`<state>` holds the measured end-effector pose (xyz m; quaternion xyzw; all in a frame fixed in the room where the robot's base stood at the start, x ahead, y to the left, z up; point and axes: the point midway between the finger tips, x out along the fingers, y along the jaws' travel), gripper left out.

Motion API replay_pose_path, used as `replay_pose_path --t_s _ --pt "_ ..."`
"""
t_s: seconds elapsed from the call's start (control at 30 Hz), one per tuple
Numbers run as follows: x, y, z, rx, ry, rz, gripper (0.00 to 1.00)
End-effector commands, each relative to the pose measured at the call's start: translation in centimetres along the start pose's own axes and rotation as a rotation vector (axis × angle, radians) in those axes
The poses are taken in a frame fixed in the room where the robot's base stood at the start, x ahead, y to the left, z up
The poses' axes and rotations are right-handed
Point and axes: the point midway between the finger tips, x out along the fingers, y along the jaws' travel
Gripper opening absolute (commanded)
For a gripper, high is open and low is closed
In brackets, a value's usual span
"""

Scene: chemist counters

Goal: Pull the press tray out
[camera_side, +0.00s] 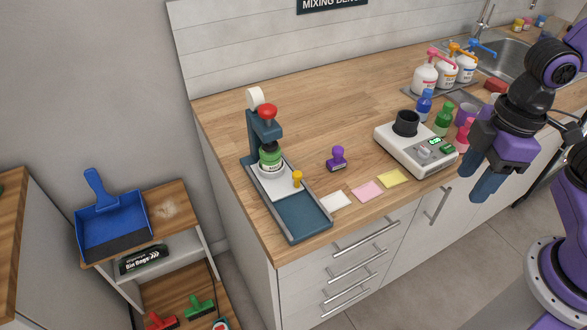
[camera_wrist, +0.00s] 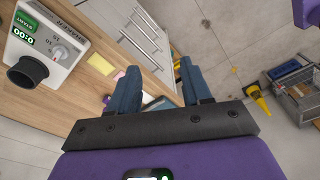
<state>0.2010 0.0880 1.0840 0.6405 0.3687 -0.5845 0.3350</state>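The press (camera_side: 258,130) stands at the left end of the wooden counter, with a red knob on top. Its white tray (camera_side: 263,190) lies at the back of a dark blue base (camera_side: 300,217), under the press head. The front of the base is bare. A small yellow knob (camera_side: 297,179) stands at the tray's front right corner. My gripper (camera_side: 477,181) is far to the right, in front of the counter edge. Its blue fingers are apart and empty, as the wrist view (camera_wrist: 158,70) also shows.
A purple stamp (camera_side: 337,158) stands right of the press. White, pink (camera_side: 367,191) and yellow (camera_side: 392,178) notes lie along the front edge. Drawer handles (camera_side: 365,236) stick out below.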

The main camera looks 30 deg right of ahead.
Motion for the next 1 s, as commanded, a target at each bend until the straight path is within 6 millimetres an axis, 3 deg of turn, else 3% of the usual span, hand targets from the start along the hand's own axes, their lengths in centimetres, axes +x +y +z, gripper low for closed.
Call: replay_pose_path --t_s 0.03,0.2,0.5,0.7,0.87,1.0 --pt "-0.3 0.6 -2.1 0.019 0.024 0.002 0.48" --pt "-1.2 2.8 -8.2 0.085 0.102 0.012 0.48" --pt "-2.9 6.9 -18.0 0.195 0.235 0.043 0.48" --pt "-3.5 8.8 -21.4 0.241 0.286 0.060 0.48" --pt "-3.5 9.2 -22.3 0.251 0.299 0.064 0.48" --pt "-2.2 9.4 -22.6 0.251 0.296 0.064 0.48"
